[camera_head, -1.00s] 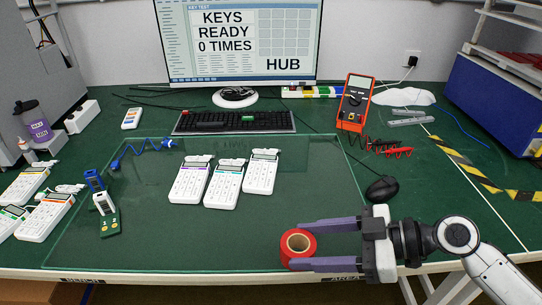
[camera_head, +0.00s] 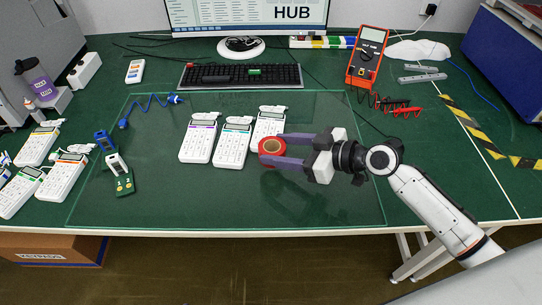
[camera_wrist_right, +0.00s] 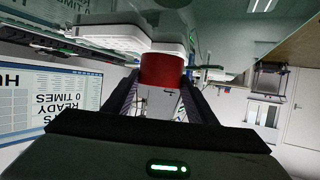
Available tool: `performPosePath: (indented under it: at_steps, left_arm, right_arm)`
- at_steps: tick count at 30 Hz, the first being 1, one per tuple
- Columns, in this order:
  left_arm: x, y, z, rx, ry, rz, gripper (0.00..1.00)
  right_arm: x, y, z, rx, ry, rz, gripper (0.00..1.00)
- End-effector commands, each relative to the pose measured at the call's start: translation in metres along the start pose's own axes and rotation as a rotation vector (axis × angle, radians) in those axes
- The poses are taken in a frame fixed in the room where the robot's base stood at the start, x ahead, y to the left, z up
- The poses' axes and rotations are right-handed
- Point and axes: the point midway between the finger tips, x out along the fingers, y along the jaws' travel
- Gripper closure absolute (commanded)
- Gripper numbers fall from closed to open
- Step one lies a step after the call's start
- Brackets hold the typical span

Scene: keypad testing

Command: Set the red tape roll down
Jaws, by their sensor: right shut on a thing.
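The red tape roll (camera_head: 271,158) is between the fingertips of my right gripper (camera_head: 277,151) in the head view. The gripper is shut on it. The roll's open core faces up, and it overlaps the lower part of the rightmost white keypad (camera_head: 268,123) in the picture. A dark shadow lies on the glass mat nearer the front edge, so the roll appears to be held above the mat; the height is unclear. In the right wrist view, the red tape roll (camera_wrist_right: 163,70) sits between the two dark fingers, close to white keypads. My left gripper is not in view.
The glass mat (camera_head: 150,205) is bare at front left. Two more white keypads (camera_head: 199,142) (camera_head: 232,146) stand beside the rightmost one. A keyboard (camera_head: 240,75), red multimeter (camera_head: 367,55) and striped tape (camera_head: 475,135) lie farther out. Several keypads lie at far left.

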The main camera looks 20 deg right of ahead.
Motion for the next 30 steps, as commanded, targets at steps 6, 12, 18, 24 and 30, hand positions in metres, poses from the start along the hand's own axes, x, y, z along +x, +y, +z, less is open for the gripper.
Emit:
performPosePath:
  at_steps: [6, 12, 18, 24, 30]
  left_arm:
    - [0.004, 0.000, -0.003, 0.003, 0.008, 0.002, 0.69]
    - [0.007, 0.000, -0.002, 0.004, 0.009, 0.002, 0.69]
    - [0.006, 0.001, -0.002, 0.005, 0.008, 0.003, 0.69]
    - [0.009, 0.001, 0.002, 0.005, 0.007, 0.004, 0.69]
    - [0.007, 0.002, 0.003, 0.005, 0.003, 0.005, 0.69]
  right_arm:
    - [0.009, 0.000, 0.022, 0.003, 0.001, 0.000, 0.72]
    - [0.018, 0.000, 0.043, 0.002, 0.002, 0.000, 0.72]
    - [0.018, 0.000, 0.043, -0.002, 0.002, 0.000, 0.72]
    - [0.019, 0.000, 0.047, -0.001, 0.001, 0.000, 0.47]
    - [0.019, 0.000, 0.045, -0.001, 0.001, -0.001, 0.30]
